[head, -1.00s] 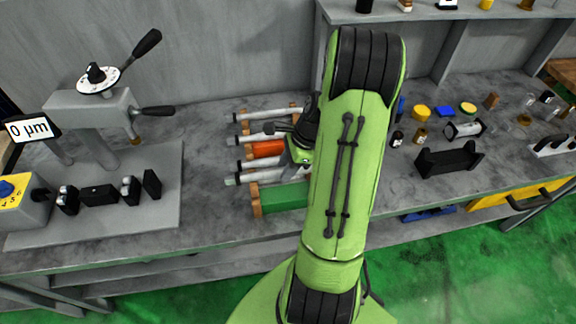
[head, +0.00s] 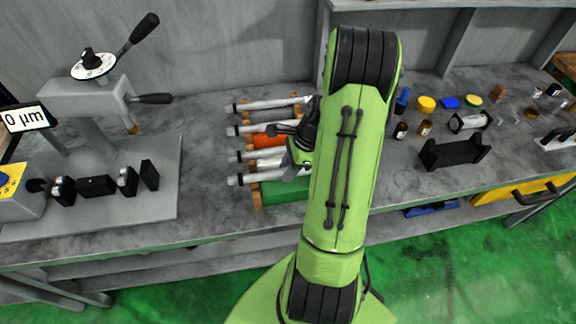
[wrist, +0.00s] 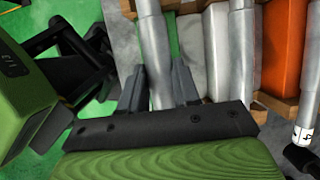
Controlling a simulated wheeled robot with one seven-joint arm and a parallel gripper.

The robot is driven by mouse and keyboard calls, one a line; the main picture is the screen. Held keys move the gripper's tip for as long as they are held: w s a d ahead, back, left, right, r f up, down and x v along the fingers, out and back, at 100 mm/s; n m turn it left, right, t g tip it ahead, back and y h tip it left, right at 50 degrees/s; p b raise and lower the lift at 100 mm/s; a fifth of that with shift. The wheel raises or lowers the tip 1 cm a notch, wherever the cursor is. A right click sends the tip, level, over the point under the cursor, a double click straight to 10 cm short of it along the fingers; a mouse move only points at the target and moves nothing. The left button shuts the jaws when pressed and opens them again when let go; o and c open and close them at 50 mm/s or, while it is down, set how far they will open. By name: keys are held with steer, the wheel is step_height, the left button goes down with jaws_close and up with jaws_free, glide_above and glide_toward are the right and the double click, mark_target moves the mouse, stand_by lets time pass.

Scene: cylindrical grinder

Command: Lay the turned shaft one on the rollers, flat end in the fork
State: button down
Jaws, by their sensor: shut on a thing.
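My gripper (wrist: 158,88) is shut on a grey turned shaft (wrist: 153,45), with a dark finger on each side. In the head view my arm and wrist hide most of the gripper. There the held shaft appears to be the front one (head: 262,177), beside the green block; whether it is clear of the rack I cannot tell. More shafts (head: 262,128) lie parallel behind it. The measuring stand (head: 155,205) is at the left. Its small black blocks with bright rollers (head: 127,178) stand in a row, with a dark fork-like part (head: 38,186) at their left end.
The wooden rack (head: 256,195) carries an orange block (head: 268,141) and a green block (head: 285,189). The stand's upper arm (head: 85,100) and levers rise behind the rollers. Bare bench lies between stand and rack. Jars and a black cradle (head: 452,152) are to the right.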

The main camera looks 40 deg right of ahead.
steer(key=shift+w+f+b, duration=0.1)
steer(key=shift+f+b, duration=0.9)
steer(key=shift+f, duration=0.8)
steer(key=c, duration=0.7)
jaws_free()
steer(key=shift+c, duration=0.2)
steer(key=p+v, duration=0.4)
steer(key=v, duration=1.1)
steer(key=shift+s+r, duration=0.25)
steer(key=shift+r, duration=0.1)
steer(key=shift+d, duration=0.15)
